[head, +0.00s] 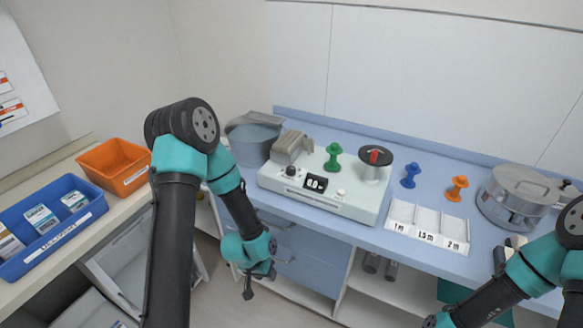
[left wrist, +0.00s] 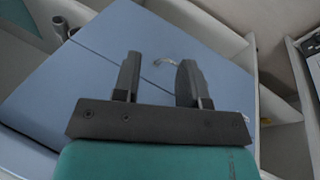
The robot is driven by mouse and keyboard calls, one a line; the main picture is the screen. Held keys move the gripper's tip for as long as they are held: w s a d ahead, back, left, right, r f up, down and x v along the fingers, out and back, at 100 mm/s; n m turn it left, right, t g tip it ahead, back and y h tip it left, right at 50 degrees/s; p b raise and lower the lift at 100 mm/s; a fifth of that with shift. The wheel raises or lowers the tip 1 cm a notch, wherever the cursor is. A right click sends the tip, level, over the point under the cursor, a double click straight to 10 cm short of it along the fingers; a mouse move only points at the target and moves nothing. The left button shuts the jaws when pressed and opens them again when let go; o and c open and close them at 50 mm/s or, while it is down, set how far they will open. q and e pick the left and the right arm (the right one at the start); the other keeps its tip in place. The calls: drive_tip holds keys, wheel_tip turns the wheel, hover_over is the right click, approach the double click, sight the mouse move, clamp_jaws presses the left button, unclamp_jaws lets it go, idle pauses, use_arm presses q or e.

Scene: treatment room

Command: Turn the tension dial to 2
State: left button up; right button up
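The white device (head: 320,194) stands on the blue counter. A small black knob (head: 291,171) is on its front left, beside a dark display (head: 315,183). A black disc with a red piece on top (head: 375,157) sits at its right end. I cannot tell which is the tension dial, nor read its setting. My left gripper (head: 248,290) hangs low in front of the counter, below and left of the device, touching nothing visible. In the left wrist view its two fingers (left wrist: 157,85) are apart and empty, facing blue drawer fronts. My right gripper is out of view.
Green (head: 333,157), blue (head: 410,175) and orange (head: 456,188) peg-like pieces stand around. A labelled white tray (head: 425,238) is right of the device, then a metal pot (head: 515,195). Blue (head: 50,225) and orange (head: 114,167) bins are left.

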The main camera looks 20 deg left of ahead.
use_arm(q)
drive_tip(key=o, duration=0.4)
drive_tip(key=shift+m+t+y, duration=0.5)
drive_tip(key=shift+m+t, duration=0.1)
drive_tip(key=shift+t, duration=0.3)
drive_tip(key=w+a+r, duration=0.4)
drive_tip(key=a, duration=0.1)
drive_tip(key=w+a+r, duration=0.5)
drive_tip(key=shift+w, duration=0.1)
drive_tip(key=shift+c, duration=0.2)
drive_tip(key=w+a+r+m+t+y, duration=0.1)
drive_tip(key=w+a+r, duration=0.2)
drive_tip(key=a+r, duration=0.35)
drive_tip(key=w+a+r+y, duration=0.1)
drive_tip(key=w+a+r, duration=0.2)
drive_tip(key=a+r, duration=0.35)
drive_tip(key=w+d+r+g, duration=0.1)
drive_tip(key=w+d+r, duration=0.2)
drive_tip(key=d+r, duration=0.4)
drive_tip(key=w+d+r+n+g, duration=0.1)
drive_tip(key=w+d+r+g, duration=0.1)
drive_tip(key=w+d+r, duration=0.2)
drive_tip(key=w+d+r+g, duration=0.1)
drive_tip(key=w+d+r, duration=0.2)
drive_tip(key=d+r, duration=0.6)
drive_tip(key=shift+w+d+r+n+g, duration=0.3)
drive_tip(key=shift+w+d+g, duration=0.1)
drive_tip(key=shift+d, duration=0.2)
drive_tip(key=shift+f, duration=0.1)
